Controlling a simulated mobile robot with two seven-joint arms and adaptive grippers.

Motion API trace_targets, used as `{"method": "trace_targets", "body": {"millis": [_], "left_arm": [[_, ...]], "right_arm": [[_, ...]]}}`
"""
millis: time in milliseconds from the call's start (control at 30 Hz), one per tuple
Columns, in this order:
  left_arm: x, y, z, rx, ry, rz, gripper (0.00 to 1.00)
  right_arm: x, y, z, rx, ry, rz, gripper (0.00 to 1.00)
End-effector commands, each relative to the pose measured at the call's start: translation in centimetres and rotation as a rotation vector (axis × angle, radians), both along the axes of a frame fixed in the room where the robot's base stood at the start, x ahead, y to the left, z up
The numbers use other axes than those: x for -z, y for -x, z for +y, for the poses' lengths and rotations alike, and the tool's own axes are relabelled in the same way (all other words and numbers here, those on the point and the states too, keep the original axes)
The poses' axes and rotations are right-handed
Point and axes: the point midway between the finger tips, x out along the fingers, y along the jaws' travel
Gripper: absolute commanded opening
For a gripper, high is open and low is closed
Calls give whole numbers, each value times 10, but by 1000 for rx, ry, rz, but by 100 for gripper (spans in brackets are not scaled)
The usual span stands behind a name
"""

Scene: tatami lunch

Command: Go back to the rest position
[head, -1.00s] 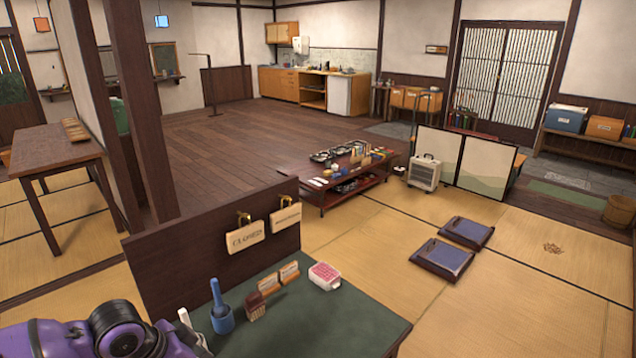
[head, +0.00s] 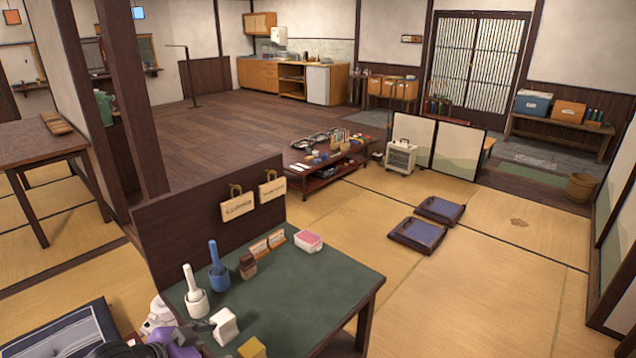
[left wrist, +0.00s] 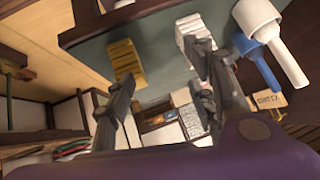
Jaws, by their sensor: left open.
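My left gripper (head: 200,328) is low in the head view, at the near left edge of the green-topped table (head: 300,262), with its purple arm partly cut off by the frame. In the left wrist view its two dark fingers (left wrist: 165,95) are spread apart with nothing between them. A white block (head: 224,326) and a yellow block (head: 252,348) are beside it on the table. They also show in the wrist view, the yellow block (left wrist: 126,62) at left and the white block (left wrist: 192,38) near the other finger. My right gripper is in neither view.
White (head: 195,298) and blue (head: 219,275) handled tools in holders, a brown brush (head: 248,268), small signs and a pink-topped box (head: 309,240) stand on the table. A dark board (head: 180,235) with two hanging signs rises behind them.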

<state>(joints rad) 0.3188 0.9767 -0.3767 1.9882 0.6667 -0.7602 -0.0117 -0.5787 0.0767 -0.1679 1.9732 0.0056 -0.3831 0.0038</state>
Motion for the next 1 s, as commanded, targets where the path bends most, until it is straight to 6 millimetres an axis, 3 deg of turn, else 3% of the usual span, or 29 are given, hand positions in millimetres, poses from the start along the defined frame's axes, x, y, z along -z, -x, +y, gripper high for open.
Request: {"method": "trace_targets", "body": {"millis": [167,267,600,700,833,1000], "left_arm": [[39,38,-22,-80,93,-83,50],[65,75,-29,-162,136,-114,50],[144,251,-32,-531,179,-8,50],[156,288,-34,-603,195,51,50],[163,310,-35,-632,196,86,50],[164,314,-35,-631,194,93,50]], "right_arm": [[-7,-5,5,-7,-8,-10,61],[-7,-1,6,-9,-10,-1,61],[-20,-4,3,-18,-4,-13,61],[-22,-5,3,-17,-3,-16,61],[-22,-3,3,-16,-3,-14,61],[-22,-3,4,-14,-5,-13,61]]}}
